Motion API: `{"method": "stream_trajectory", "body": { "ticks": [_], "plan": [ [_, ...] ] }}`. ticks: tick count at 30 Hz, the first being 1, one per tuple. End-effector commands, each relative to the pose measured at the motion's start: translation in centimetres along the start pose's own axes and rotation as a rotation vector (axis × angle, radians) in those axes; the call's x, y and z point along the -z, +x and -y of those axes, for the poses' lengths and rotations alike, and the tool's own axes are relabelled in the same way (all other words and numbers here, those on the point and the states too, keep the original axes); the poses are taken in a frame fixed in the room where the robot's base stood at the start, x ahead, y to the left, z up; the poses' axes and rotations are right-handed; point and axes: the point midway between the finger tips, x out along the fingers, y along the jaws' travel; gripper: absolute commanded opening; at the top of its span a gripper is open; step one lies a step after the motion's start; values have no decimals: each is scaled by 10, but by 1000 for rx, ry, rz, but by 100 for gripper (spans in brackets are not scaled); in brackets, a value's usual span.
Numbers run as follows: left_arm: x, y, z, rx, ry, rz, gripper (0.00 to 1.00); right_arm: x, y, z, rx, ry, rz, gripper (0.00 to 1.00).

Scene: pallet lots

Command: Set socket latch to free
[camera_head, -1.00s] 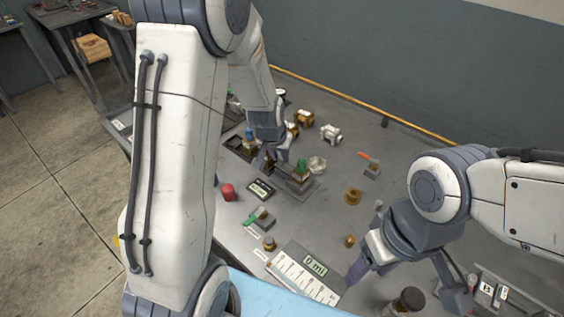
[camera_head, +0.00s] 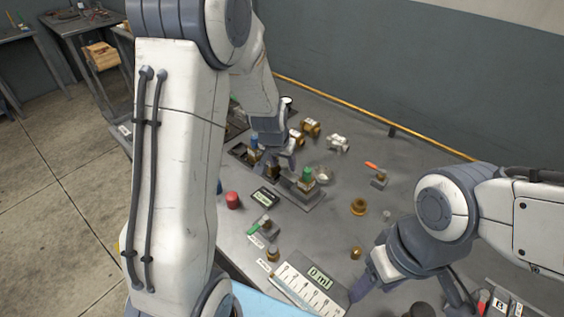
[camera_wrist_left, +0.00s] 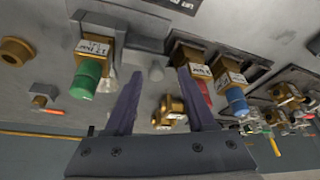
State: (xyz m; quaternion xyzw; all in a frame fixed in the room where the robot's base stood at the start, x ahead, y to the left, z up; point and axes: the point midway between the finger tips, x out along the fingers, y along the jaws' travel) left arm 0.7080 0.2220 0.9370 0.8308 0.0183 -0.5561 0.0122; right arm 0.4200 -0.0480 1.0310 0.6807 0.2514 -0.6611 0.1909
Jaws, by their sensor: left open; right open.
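I cannot tell for certain which part is the socket latch. A brass fitting with a green cap (camera_head: 307,177) stands on a grey base plate (camera_head: 312,198); the fitting also shows at the left in the left wrist view (camera_wrist_left: 91,66). My left gripper (camera_head: 283,160) is open just behind and left of it. In the left wrist view my left gripper (camera_wrist_left: 159,74) has its fingers apart, with a small grey knob (camera_wrist_left: 156,71) between the tips in the picture; contact cannot be told. My right gripper (camera_head: 411,293) is open and empty-looking at the bench's front right.
Blocks with a green lever (camera_head: 262,228) and an orange lever (camera_head: 378,178) stand on the bench. A red cylinder (camera_head: 232,201), brass rings (camera_head: 359,207) and a 0 ml display (camera_head: 319,277) stand nearby. Fittings with red (camera_wrist_left: 205,91) and blue (camera_wrist_left: 237,101) ends crowd the left gripper.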

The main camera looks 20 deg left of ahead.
Motion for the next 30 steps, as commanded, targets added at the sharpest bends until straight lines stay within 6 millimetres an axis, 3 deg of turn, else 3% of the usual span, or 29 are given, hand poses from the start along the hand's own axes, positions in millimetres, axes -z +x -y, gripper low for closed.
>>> {"method": "stream_trajectory", "body": {
  "ticks": [16, 21, 30],
  "plan": [
    [2, -91, 1, 1, -1, -6, 57, 0, -2, 0, 0, 0, 0, 60],
    [1, -102, 1, 1, -1, -2, 57, 0, -2, 0, 0, 0, 0, 60],
    [1, -103, 1, 1, -1, -2, 57, 0, -2, 0, 0, 0, 0, 60]
  ]
}}
